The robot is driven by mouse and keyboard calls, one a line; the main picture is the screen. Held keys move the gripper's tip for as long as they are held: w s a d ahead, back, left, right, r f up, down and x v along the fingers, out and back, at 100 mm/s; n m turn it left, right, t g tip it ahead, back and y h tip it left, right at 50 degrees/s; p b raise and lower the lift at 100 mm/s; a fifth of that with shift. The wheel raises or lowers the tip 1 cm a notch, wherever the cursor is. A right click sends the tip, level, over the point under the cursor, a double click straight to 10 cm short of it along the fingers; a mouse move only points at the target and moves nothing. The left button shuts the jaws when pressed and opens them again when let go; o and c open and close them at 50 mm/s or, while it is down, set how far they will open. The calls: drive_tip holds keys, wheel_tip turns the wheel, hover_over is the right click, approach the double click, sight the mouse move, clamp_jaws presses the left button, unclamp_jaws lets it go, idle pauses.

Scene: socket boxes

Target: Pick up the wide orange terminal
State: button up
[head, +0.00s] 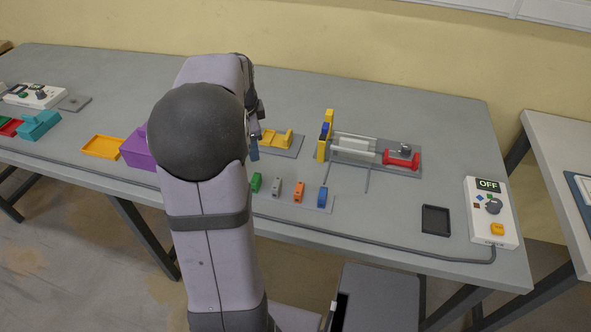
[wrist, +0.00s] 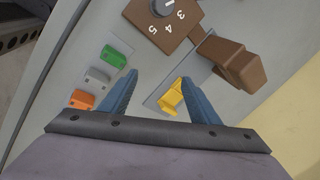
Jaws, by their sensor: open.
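An orange terminal (head: 299,192) stands in a row on a thin grey strip near the table's front, between a grey terminal (head: 277,188) and a blue one (head: 322,197). It also shows at the lower left of the wrist view (wrist: 81,100), outside the fingers. My gripper (head: 254,148) is above the table, behind the row and to its left. In the wrist view, its blue fingers (wrist: 160,77) are spread apart with nothing held. A yellow holder (wrist: 172,99) shows below, between the fingers.
A green terminal (head: 256,183) ends the row at left. A brown dial box (wrist: 165,22) and brown block (wrist: 232,62) show in the wrist view. A clamp fixture (head: 352,146), black tray (head: 436,220) and switch box (head: 490,212) stand right; a purple box (head: 138,150) stands left.

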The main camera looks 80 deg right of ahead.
sight(299, 188)
drive_tip(key=s+a+m+y+p, duration=0.1)
drive_tip(key=s+m, duration=0.1)
drive_tip(key=s, duration=0.3)
drive_tip(key=s+a+m+g+y+p, duration=0.1)
drive_tip(key=s+a+m+p, duration=0.1)
drive_tip(key=s, duration=0.3)
drive_tip(key=s+a+m+y+p, duration=0.1)
drive_tip(key=s+a+m, duration=0.1)
drive_tip(key=s, duration=0.3)
drive_tip(key=shift+a+f+y+p, duration=0.25)
drive_tip(key=shift+y+p, duration=0.05)
drive_tip(key=shift+w+a+f+p, duration=0.1)
drive_tip(key=shift+f+p, duration=0.3)
drive_tip(key=shift+f, duration=1.45)
drive_tip(key=shift+w+f+p, duration=0.1)
drive_tip(key=shift+f+p, duration=0.3)
drive_tip(key=shift+f, duration=1.45)
drive_tip(key=c, duration=1.1)
